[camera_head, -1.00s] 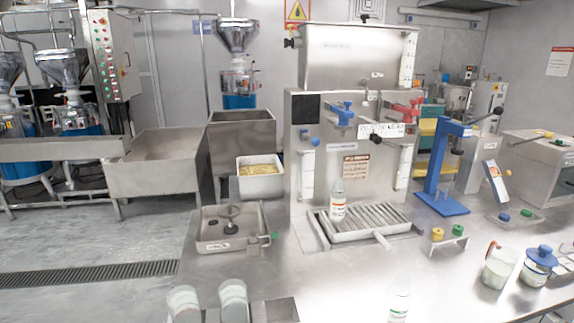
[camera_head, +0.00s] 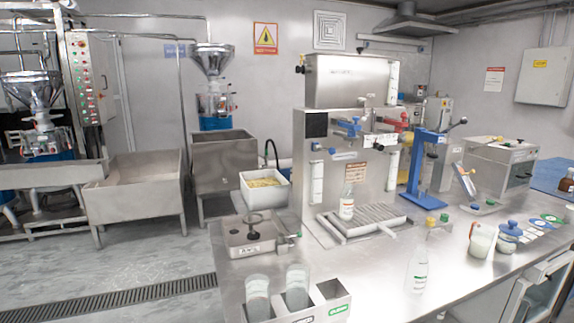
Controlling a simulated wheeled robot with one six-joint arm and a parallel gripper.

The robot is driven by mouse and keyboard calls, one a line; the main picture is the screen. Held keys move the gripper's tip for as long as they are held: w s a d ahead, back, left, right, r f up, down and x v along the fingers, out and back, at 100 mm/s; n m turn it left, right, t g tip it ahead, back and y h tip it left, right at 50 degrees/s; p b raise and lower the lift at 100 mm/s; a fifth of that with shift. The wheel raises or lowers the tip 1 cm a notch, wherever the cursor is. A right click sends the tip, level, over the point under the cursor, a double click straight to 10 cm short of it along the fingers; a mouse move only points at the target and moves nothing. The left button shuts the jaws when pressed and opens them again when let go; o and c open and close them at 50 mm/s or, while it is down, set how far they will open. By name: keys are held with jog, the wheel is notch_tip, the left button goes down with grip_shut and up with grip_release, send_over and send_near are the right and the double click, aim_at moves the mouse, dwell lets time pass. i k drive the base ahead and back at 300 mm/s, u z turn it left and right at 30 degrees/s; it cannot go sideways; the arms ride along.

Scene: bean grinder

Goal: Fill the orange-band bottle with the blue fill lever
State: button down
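The orange-band bottle (camera_head: 346,206) stands upright on the left part of the slatted drip tray (camera_head: 343,231), in front of the steel filling machine (camera_head: 330,186). Its band is an orange and white label; how full it is, I cannot tell. The blue fill lever (camera_head: 349,127) is on the machine's front, above the bottle. A red lever (camera_head: 390,122) is to its right. My gripper is not in view.
A holder (camera_head: 330,308) with clear cups is at front left. A blue press (camera_head: 422,180), a jar (camera_head: 482,241) and a blue-lidded jar (camera_head: 508,237) stand at right.

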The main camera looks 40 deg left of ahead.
aim_at(332, 151)
jog(key=u, duration=1.2)
jog(key=i, duration=1)
